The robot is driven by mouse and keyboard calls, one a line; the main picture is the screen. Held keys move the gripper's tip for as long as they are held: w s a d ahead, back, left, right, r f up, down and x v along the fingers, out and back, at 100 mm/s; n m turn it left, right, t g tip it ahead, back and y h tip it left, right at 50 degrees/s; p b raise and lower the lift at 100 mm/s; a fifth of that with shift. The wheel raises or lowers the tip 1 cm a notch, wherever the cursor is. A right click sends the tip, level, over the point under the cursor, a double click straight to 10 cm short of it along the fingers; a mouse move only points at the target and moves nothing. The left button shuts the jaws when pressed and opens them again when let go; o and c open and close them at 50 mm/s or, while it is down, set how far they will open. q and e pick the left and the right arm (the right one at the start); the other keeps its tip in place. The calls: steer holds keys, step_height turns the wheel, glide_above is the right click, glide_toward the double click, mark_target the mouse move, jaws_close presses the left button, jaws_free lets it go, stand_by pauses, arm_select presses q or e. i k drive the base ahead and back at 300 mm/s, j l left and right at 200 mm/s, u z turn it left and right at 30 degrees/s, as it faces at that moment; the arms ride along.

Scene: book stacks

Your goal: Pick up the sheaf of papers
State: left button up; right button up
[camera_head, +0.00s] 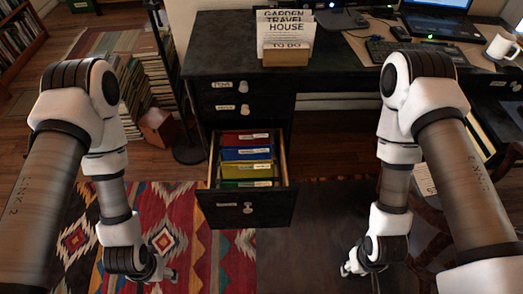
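Upright white sheets (286,32) stand in a wooden holder (285,58) on the dark desk, labelled Garden, Travel, House and To Do. Other pale printed paper (425,180) shows at the right, partly hidden behind my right arm. I cannot tell which of these is the sheaf. My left gripper (166,272) hangs low over the patterned rug, away from both. My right gripper (352,268) hangs low over the dark floor, below the desk front and apart from the papers. Both grippers point down and away, and their fingers are too small to read. I see nothing held in either.
An open drawer (247,207) with red, blue, yellow and green folders juts out between my arms. A laptop (440,20), keyboard (408,50) and white mug (501,44) are on the desk (225,62). Stacks of books (152,85) and a lamp pole stand left. A chair is lower right.

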mark_target(292, 32)
steer(key=i, duration=0.1)
steer(key=i+l+u, duration=0.25)
steer(key=k+l+u, duration=0.1)
steer(key=l+u, duration=0.15)
steer(key=l, duration=0.2)
steer(key=i+u, duration=0.2)
steer(key=u, duration=0.15)
